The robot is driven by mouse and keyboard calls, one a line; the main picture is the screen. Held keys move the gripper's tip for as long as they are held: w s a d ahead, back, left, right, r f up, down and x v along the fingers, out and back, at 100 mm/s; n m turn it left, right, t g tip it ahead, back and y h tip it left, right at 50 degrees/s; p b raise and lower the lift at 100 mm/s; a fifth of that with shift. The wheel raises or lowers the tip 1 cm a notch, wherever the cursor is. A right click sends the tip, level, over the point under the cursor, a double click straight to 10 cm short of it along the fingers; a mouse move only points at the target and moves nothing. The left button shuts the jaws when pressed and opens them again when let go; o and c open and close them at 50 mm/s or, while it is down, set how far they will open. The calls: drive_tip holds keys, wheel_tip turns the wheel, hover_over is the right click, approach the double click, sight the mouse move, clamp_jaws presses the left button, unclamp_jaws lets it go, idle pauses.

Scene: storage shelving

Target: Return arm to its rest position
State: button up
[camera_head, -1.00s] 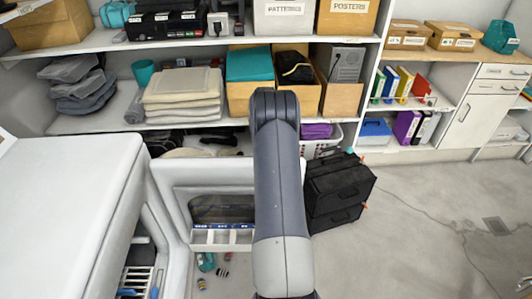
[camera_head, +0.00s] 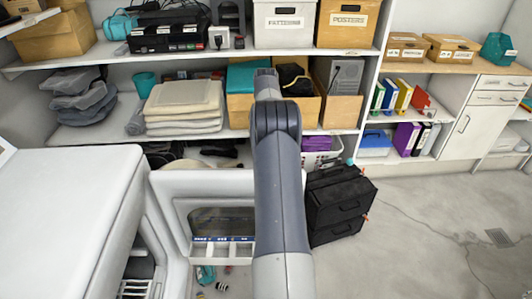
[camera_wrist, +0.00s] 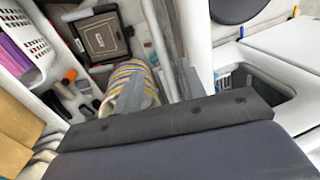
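My arm (camera_head: 280,185) rises up the middle of the head view, with a grey wrist link (camera_head: 266,85) above its elbow joint, in front of the shelves. My gripper (camera_wrist: 155,85) shows in the wrist view beyond its dark crossbar. Its two grey fingers look apart, and a striped rolled cloth (camera_wrist: 146,74) shows behind the gap. I see nothing held between them. In the head view the fingers cannot be made out.
A white appliance (camera_head: 60,205) stands at the left with its windowed door (camera_head: 200,180) open beside my arm. Black drawer cases (camera_head: 338,205) stand right of the arm. Shelves hold folded towels (camera_head: 184,105) and boxes. The floor (camera_head: 430,240) at the right is clear.

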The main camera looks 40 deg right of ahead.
drive_tip(key=shift+r, duration=0.5)
drive_tip(key=f, duration=0.3)
drive_tip(key=s+a+f, duration=0.1)
drive_tip(key=f, duration=0.6)
drive_tip(key=shift+s+a+f, duration=0.15)
drive_tip(key=shift+s+f, duration=0.1)
drive_tip(key=shift+f, duration=0.1)
drive_tip(key=shift+s, duration=0.1)
drive_tip(key=shift+s+a+r, duration=0.1)
drive_tip(key=shift+s+a, duration=0.05)
